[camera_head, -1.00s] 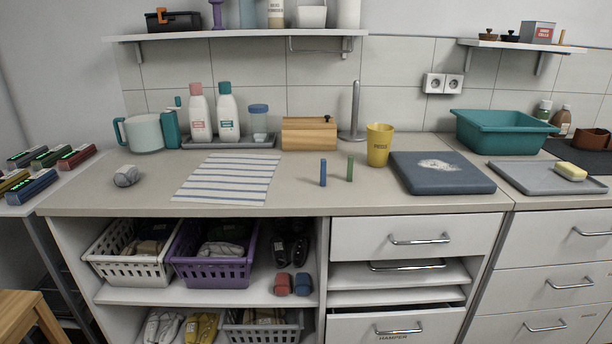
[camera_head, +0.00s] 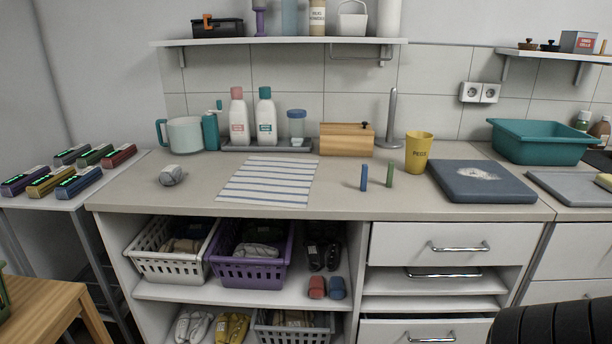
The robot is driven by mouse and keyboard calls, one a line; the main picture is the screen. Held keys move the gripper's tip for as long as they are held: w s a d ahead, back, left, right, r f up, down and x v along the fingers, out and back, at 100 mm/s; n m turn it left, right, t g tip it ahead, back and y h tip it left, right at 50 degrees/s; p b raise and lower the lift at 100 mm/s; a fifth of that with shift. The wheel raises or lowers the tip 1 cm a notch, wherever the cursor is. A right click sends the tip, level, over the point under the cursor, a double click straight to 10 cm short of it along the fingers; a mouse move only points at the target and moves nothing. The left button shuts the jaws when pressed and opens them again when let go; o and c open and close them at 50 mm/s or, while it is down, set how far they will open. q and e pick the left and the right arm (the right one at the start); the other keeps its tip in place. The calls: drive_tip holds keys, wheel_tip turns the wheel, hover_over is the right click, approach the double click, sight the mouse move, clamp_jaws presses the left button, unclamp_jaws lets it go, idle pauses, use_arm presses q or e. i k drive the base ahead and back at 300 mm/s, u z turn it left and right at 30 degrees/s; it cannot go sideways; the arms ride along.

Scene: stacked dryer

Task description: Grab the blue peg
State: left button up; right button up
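The blue peg (camera_head: 364,177) stands upright on the countertop (camera_head: 330,203), right of the striped cloth. A green peg (camera_head: 390,174) stands upright just to its right, apart from it. Neither of my grippers is in view. A black ribbed part, likely of my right arm, shows at the bottom right corner, well away from the blue peg.
A yellow cup (camera_head: 418,152) and a dark blue board (camera_head: 480,182) stand right of the pegs. A wooden box (camera_head: 346,140) and an upright metal rod (camera_head: 391,118) are behind. The striped cloth (camera_head: 268,180) lies left. The counter before the pegs is clear.

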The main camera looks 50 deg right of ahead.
sight(365, 167)
drive_tip(key=u, duration=0.05)
drive_tip(key=i, duration=1.35)
drive_tip(key=z, duration=1.9)
